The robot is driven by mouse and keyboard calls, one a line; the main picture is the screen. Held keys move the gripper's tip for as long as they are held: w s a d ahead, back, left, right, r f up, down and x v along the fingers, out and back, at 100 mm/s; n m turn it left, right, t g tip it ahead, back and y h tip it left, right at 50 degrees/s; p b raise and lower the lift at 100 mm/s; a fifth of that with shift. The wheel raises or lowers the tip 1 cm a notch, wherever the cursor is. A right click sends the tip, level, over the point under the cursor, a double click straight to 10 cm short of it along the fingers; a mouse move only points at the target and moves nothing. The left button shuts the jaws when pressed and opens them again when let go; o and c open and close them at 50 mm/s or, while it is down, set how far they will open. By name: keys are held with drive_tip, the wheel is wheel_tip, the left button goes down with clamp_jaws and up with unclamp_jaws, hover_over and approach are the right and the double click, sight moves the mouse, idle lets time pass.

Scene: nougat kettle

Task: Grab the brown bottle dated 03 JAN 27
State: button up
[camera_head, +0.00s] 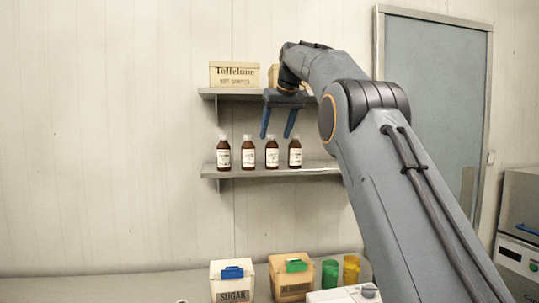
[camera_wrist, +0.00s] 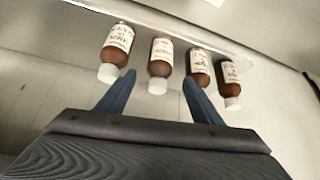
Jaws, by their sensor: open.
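Several brown bottles with white caps and white labels stand in a row on the lower shelf. In the head view, from left to right, they are the first bottle (camera_head: 223,156), second bottle (camera_head: 248,156), third bottle (camera_head: 272,155) and last bottle (camera_head: 295,154). The label print is too small to read a date. The wrist view shows them caps down: one bottle (camera_wrist: 117,42), then others (camera_wrist: 161,52), (camera_wrist: 201,66) and (camera_wrist: 230,78); their labels are blurred. My gripper (camera_head: 277,136) is open and empty, fingers pointing down, near the right-hand bottles' tops. It also shows in the wrist view (camera_wrist: 158,80).
The lower shelf (camera_head: 270,172) hangs under an upper shelf (camera_head: 235,92) with a toffee box (camera_head: 234,75). Below are a sugar bin (camera_head: 232,283), an almond bin (camera_head: 291,279), a green cup (camera_head: 330,273) and a yellow cup (camera_head: 351,268). A grey door (camera_head: 436,110) is at right.

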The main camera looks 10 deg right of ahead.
sight(274, 142)
drive_tip(key=shift+x, duration=0.75)
drive_tip(key=shift+p+x, duration=0.4)
drive_tip(key=shift+x, duration=0.4)
drive_tip(key=shift+p+x, duration=0.9)
drive_tip(key=shift+x, duration=1.35)
drive_tip(key=shift+s+d, duration=0.1)
drive_tip(key=shift+s, duration=0.05)
drive_tip(key=c, duration=1)
drive_tip(key=shift+c, duration=1.3)
